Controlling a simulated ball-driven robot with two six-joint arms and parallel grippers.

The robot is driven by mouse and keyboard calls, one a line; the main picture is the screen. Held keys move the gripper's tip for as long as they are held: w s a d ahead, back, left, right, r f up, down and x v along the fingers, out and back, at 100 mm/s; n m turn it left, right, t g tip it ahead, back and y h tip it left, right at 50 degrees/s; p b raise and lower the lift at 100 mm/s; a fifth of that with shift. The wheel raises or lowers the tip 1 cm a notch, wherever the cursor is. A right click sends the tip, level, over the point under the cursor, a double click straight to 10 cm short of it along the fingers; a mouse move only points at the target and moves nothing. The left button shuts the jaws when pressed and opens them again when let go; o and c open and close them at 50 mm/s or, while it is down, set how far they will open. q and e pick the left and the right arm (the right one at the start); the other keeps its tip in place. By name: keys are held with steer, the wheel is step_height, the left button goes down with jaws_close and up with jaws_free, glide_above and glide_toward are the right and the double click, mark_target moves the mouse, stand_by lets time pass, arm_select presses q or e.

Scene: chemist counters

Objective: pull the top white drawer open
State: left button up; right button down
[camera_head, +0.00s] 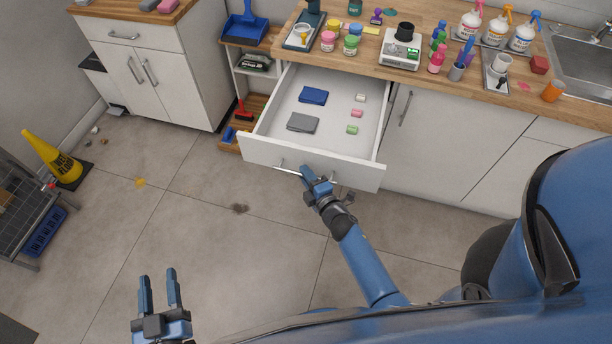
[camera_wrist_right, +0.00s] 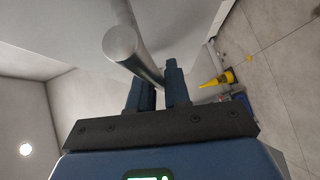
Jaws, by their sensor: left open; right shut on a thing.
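The top white drawer (camera_head: 290,158) is pulled far out from under the wooden counter in the head view. My right gripper (camera_head: 307,174) is shut on the drawer's metal bar handle (camera_head: 285,170). In the right wrist view the handle (camera_wrist_right: 123,45) runs between the two fingers (camera_wrist_right: 161,88). My left gripper (camera_head: 158,279) is open and empty over the floor at the lower left.
Jars, a scale (camera_head: 400,50), spray bottles and a sink (camera_head: 585,62) are on the counter. A yellow wet-floor cone (camera_head: 45,152) and a wire rack (camera_head: 28,205) stand at the left. The floor between them and the drawer is mostly clear.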

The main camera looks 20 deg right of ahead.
steer(key=shift+w, duration=0.1)
steer(key=c, duration=1.2)
jaws_free()
steer(key=p+v, duration=0.1)
steer(key=v, duration=1)
